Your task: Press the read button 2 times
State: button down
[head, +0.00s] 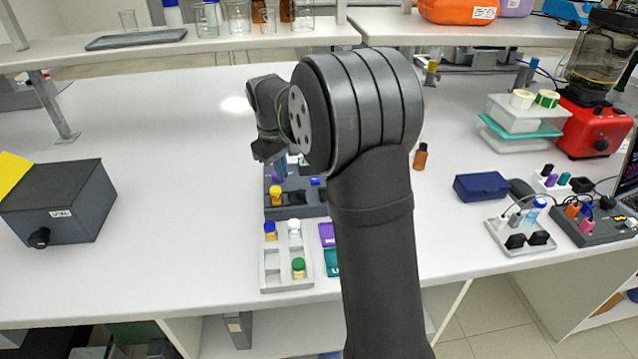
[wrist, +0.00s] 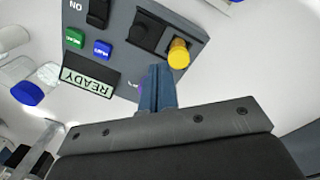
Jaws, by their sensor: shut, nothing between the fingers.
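The grey rig (head: 287,205) stands on the bench, partly hidden behind my arm in the head view. In the wrist view its panel (wrist: 128,62) shows a green button (wrist: 75,38), a blue button (wrist: 102,49) and a display (wrist: 88,81) reading READY, upside down. The small button lettering is too blurred to read surely. A yellow cap or knob (wrist: 178,54) stands beside a dark square well. My gripper (wrist: 157,72) is shut and empty, its blue-grey fingertips over the panel's edge, to the right of the display. It also shows above the rig in the head view (head: 282,172).
A pale rack (head: 273,282) with blue-, white- and green-capped vials stands in front of the rig. A dark box (head: 62,205) is at left. A brown bottle (head: 420,157) and blue case (head: 481,187) are at right.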

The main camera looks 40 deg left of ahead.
jog(key=w+d+r+n+t, duration=0.2)
jog(key=w+n+t, duration=0.2)
jog(key=w, duration=0.2)
jog(key=w+d+r+n+t+h, duration=0.1)
jog(key=w+d+r+n+t, duration=0.1)
jog(key=w, duration=0.4)
jog(key=shift+w+d+r+n+t, duration=0.15)
jog(key=shift+d+r+n+t, duration=0.2)
jog(key=shift+d+n+t, duration=0.6)
jog(key=shift+a+f, duration=0.1)
jog(key=shift+f, duration=4.3)
jog(key=shift+f, duration=0.1)
jog(key=shift+f, duration=0.35)
